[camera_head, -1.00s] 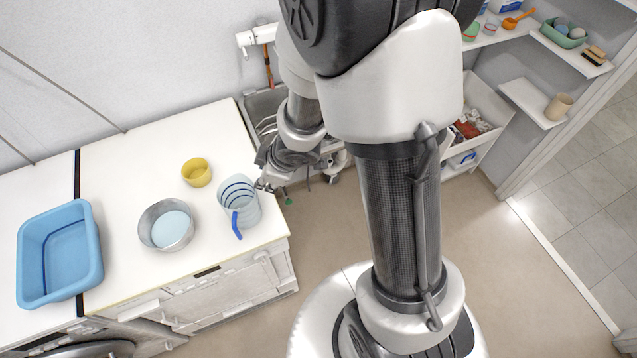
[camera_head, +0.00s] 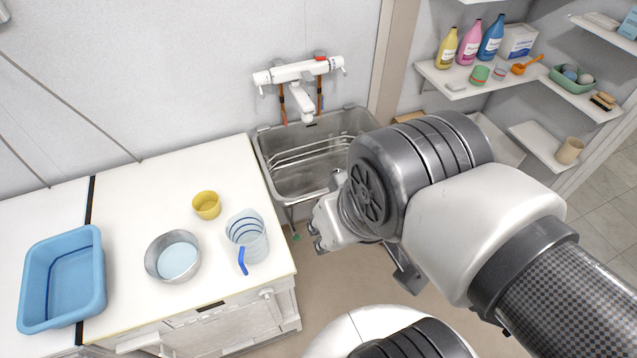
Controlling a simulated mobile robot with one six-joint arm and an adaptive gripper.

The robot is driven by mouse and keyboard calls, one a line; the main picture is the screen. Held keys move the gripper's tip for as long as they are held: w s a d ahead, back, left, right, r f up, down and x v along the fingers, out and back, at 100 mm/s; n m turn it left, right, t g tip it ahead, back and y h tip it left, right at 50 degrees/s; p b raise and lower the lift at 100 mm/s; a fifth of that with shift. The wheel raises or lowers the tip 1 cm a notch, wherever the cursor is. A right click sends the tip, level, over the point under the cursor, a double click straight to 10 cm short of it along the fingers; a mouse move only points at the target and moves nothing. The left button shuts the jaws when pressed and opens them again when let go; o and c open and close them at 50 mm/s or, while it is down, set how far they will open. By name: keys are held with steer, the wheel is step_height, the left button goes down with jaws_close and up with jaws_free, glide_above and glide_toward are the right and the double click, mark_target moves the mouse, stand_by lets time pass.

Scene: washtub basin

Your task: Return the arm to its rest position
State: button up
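My arm (camera_head: 450,210) reaches in from the lower right, folded, with its large dark joint in front of the sink. Its white wrist part (camera_head: 338,222) shows left of that joint, beside the counter's right edge. The gripper's fingers cannot be made out in this view, hidden by or merged with the arm links. Nothing held can be seen.
A clear jug with blue rings (camera_head: 247,232), a metal bowl of water (camera_head: 172,257), a yellow cup (camera_head: 206,205) and a blue tub (camera_head: 62,280) stand on the white counter (camera_head: 140,195). The sink (camera_head: 300,170) with its tap (camera_head: 297,75) is behind. Shelves (camera_head: 480,80) hold bottles at right.

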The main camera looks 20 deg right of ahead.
step_height(320, 180, down, 12)
steer(key=b, duration=1.1)
steer(key=shift+r, duration=0.25)
